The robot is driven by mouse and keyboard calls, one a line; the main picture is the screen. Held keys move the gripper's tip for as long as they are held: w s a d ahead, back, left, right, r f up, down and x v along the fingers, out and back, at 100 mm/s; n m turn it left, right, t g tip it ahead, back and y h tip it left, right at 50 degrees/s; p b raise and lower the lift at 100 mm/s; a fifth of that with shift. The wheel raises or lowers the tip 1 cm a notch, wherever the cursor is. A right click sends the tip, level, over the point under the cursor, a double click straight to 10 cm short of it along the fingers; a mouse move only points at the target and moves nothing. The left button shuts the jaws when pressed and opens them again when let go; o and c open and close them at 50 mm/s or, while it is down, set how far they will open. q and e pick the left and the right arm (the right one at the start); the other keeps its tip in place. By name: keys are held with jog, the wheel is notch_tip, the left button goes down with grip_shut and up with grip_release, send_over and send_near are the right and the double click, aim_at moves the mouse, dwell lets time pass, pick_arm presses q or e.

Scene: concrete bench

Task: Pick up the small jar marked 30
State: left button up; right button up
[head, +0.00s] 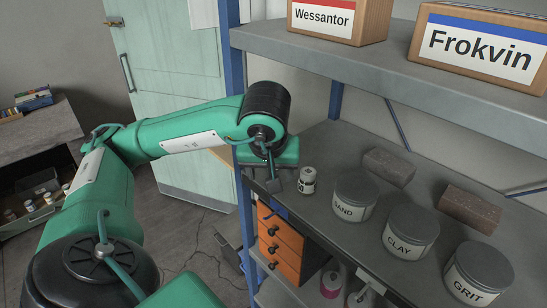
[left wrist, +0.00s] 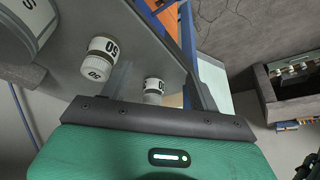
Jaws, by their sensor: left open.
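A small white jar (head: 307,180) with a dark marking stands near the left end of the grey bench shelf in the head view. The left wrist view shows two small white jars: a nearer one (left wrist: 102,53) with a brownish end, and a smaller one (left wrist: 153,89) close to the dark gripper edge. Their markings appear upside down; the nearer looks like 50, the other I cannot read surely. My right gripper is out of view.
Large grey jars marked SAND (head: 352,198), CLAY (head: 409,234) and GRIT (head: 477,275) stand to the right, with dark bricks (head: 389,166) behind. An upper shelf (head: 400,70) with boxes overhangs. A blue post (head: 236,130) stands by my arm; orange drawers (head: 281,240) are below.

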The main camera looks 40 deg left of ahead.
pick_arm(q)
jog(key=w+a, duration=0.2)
jog(key=shift+w+a+f+p, duration=0.1)
jog(key=shift+w+a+p, duration=0.2)
jog(key=shift+w+p, duration=0.1)
jog(key=shift+w+a+p, duration=0.4)
jog(key=shift+w+a, duration=0.4)
jog(key=shift+w, duration=0.25)
jog(key=shift+w+a+p, duration=0.65)
jog(key=shift+w+a, duration=0.35)
jog(key=shift+w, duration=0.2)
jog(key=shift+w+f, duration=0.1)
jog(key=shift+f, duration=0.5)
jog(key=shift+w+a+f+p, duration=0.1)
jog(key=shift+a+f+p, duration=0.05)
jog(key=shift+f+p, duration=0.35)
jog(key=shift+w+f, duration=0.1)
jog(key=shift+f, duration=0.25)
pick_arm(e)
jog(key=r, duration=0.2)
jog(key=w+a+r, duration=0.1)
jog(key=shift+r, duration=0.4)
pick_arm(q)
jog(key=shift+c, duration=0.2)
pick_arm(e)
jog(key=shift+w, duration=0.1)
